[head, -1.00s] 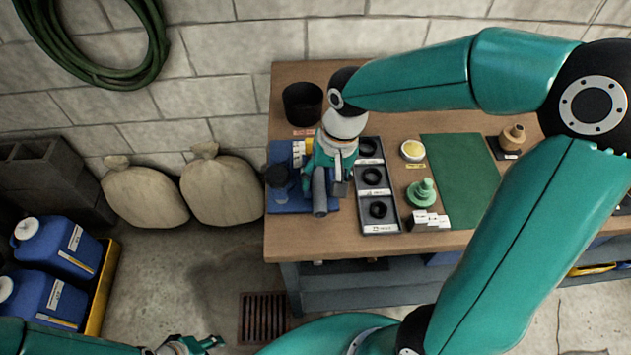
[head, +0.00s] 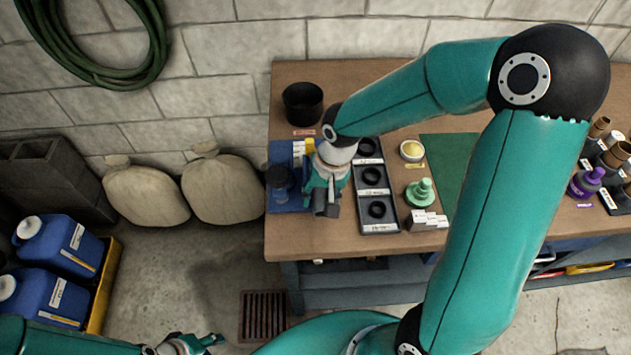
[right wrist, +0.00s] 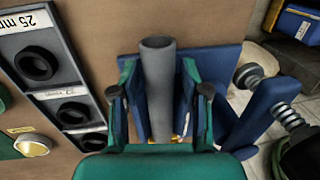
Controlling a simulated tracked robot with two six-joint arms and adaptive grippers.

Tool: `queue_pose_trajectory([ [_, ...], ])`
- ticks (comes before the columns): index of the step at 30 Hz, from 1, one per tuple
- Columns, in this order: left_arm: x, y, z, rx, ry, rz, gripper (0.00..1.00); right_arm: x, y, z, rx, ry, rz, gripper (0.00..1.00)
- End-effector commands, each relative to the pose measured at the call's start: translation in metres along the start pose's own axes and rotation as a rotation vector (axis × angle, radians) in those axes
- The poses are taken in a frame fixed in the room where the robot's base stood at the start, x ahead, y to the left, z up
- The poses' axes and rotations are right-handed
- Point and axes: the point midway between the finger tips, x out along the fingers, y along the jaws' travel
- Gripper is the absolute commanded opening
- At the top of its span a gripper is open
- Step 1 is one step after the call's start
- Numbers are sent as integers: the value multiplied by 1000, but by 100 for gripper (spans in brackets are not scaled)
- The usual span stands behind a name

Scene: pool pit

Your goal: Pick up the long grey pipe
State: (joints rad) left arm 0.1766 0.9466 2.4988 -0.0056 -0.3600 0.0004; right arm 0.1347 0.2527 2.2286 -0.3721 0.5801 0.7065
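The long grey pipe (right wrist: 158,85) shows in the right wrist view, lying between the two fingers of my right gripper (right wrist: 160,95). A gap shows on each side of it, so the gripper is open around the pipe and not closed on it. Its lower part is hidden by the gripper.
A dark tray (head: 378,226) with black rings lies right of my right gripper. A black cup (head: 303,103) stands behind it. A blue clamp-like tool (right wrist: 262,105) is close beside the gripper.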

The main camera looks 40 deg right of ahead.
Motion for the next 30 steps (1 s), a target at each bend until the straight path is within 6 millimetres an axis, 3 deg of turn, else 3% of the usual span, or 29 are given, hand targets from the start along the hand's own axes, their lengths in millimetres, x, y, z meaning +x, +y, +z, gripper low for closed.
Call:
queue_pose_trajectory([
  [1,0,0,0,0,0,0,40,0,0,0,0,0,0,32],
  [7,0,0,0,0,0,0,40,0,0,0,0,0,0,0],
  [20,0,0,0,0,0,0,40,-6,-2,-1,0,3,-1,0],
  [30,1,0,0,0,0,0,40,-49,-9,-2,-2,7,-3,0],
])
